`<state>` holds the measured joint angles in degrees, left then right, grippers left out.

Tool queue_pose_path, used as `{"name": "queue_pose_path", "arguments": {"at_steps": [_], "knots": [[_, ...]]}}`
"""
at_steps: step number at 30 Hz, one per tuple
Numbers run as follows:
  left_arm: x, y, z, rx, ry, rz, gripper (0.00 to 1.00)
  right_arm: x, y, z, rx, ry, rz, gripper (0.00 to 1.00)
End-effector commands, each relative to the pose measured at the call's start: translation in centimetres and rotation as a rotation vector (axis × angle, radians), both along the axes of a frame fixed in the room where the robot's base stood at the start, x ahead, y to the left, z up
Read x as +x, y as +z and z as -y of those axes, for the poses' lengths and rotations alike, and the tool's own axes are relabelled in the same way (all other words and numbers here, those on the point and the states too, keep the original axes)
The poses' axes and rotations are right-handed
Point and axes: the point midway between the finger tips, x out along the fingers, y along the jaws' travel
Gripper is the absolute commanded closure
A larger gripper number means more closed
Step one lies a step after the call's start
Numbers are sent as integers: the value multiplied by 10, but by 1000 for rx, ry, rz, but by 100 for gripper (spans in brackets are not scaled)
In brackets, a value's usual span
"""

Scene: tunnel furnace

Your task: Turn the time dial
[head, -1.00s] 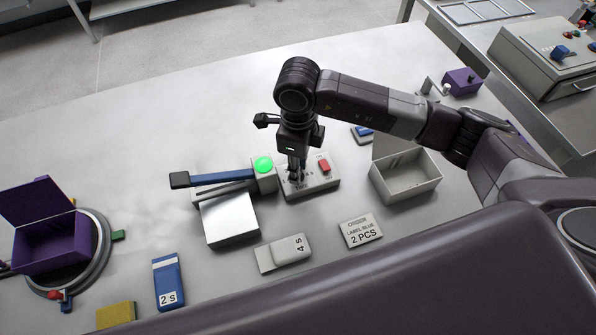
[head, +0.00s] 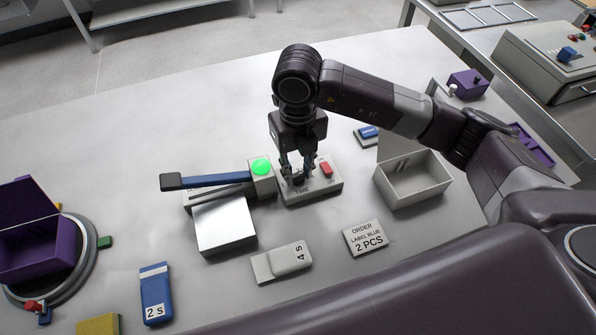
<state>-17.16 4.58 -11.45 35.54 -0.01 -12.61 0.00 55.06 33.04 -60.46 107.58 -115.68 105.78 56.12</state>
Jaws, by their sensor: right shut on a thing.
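The time dial (head: 298,180) is a small dark knob on a grey control box (head: 325,186) marked TIME, at the middle of the table. My right gripper (head: 297,178) points down over the box with its fingers closed around the dial, which they partly hide. The box also carries a red switch (head: 326,168). A lit green lamp (head: 261,167) stands just left of the box, by the sealer with the blue lever (head: 215,180). My left gripper is not in view.
An open grey box (head: 414,186) stands right of the control box. In front lie an order card (head: 365,237), a grey 4 s piece (head: 281,262) and a blue 2 s piece (head: 156,295). A purple box (head: 33,245) sits on a round turntable at left.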

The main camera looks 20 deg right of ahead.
Motion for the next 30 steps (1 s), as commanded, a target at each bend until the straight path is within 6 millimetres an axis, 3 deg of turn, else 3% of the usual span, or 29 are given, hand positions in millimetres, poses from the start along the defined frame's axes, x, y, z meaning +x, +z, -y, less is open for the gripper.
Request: {"name": "queue_pose_path", "arguments": {"at_steps": [22,23,27,30], "knots": [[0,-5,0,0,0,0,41,2,2,0,1,-94,6,100],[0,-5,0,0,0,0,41,2,2,0,1,-94,6,75],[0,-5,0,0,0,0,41,2,2,0,1,-93,5,59],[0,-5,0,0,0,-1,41,1,1,0,0,-93,3,58]]}}
